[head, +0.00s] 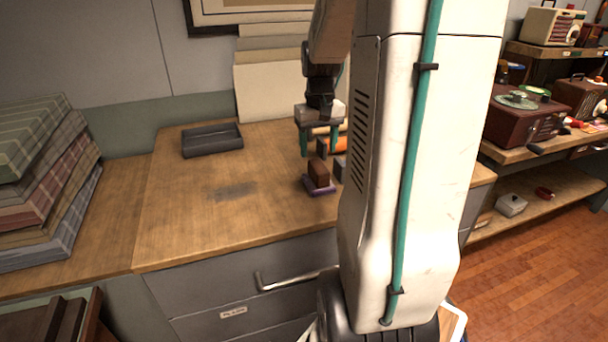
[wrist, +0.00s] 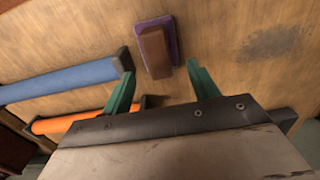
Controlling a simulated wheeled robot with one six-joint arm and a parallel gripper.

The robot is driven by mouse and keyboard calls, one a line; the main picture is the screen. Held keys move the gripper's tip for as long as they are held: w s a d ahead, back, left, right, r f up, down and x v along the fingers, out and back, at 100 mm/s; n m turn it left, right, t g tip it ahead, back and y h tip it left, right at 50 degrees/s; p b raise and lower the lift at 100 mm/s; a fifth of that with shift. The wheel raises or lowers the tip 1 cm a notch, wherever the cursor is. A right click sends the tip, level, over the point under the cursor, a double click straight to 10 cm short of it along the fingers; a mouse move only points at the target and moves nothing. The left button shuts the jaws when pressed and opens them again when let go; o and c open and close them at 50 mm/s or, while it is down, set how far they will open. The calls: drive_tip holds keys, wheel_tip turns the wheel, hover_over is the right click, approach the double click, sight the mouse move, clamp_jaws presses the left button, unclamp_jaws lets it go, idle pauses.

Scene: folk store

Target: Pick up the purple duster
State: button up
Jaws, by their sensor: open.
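The purple duster (head: 321,187) lies on the wooden counter, left of my arm column in the head view. It has a purple base and a brown block handle on top. In the wrist view the duster (wrist: 155,47) sits just beyond the fingertips, roughly between their lines. My gripper (head: 318,150) is open and empty above the counter, behind the duster in the head view. Its two green fingers (wrist: 160,78) show in the wrist view, apart from the duster.
A blue roll (wrist: 65,80) and an orange roll (wrist: 75,119) lie left of the duster in the wrist view. A dark tray (head: 212,141) stands at the counter's back left. Folded plaid cloths (head: 45,180) are stacked at far left. The counter's middle is clear.

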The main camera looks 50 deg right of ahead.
sight(319, 165)
drive_tip(key=shift+s+d+f, duration=0.1)
drive_tip(key=shift+d+f, duration=0.25)
drive_tip(key=shift+f, duration=0.1)
drive_tip(key=f, duration=0.7)
drive_tip(key=shift+a+f, duration=0.15)
drive_tip(key=shift+a, duration=0.1)
drive_tip(key=c, duration=1.1)
